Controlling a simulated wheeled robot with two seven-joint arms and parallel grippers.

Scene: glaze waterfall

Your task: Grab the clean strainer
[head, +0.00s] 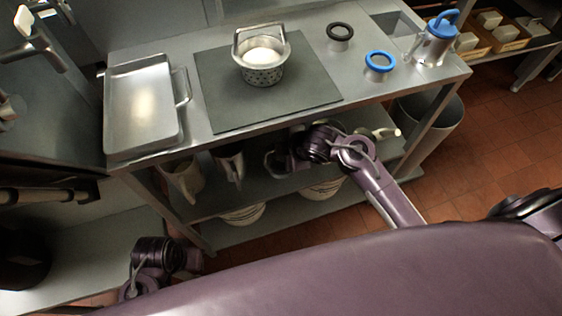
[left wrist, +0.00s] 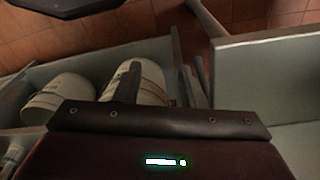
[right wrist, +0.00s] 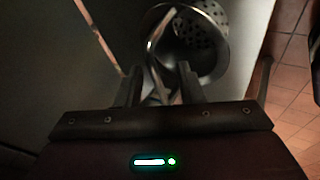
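A perforated metal strainer (right wrist: 195,40) with a wire handle (right wrist: 157,50) is directly ahead of my right gripper (right wrist: 160,80) in the right wrist view. It looks empty. My right gripper is open, with the handle's near end between or just in front of its fingers; I cannot tell if they touch. In the head view my right gripper (head: 278,160) is at the lower shelf, and its hand hides most of this strainer. Another strainer basket (head: 262,75), holding something white, stands on the dark mat. My left gripper (left wrist: 160,85) is open and empty, low at the left.
The steel table holds a tray (head: 143,108), a dark mat (head: 215,92), a black ring (head: 340,32), a blue ring (head: 380,62) and a blue-topped canister (head: 437,42). Pitchers (head: 187,180) and white buckets (head: 243,215) sit below. The table's front edge overhangs the shelf.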

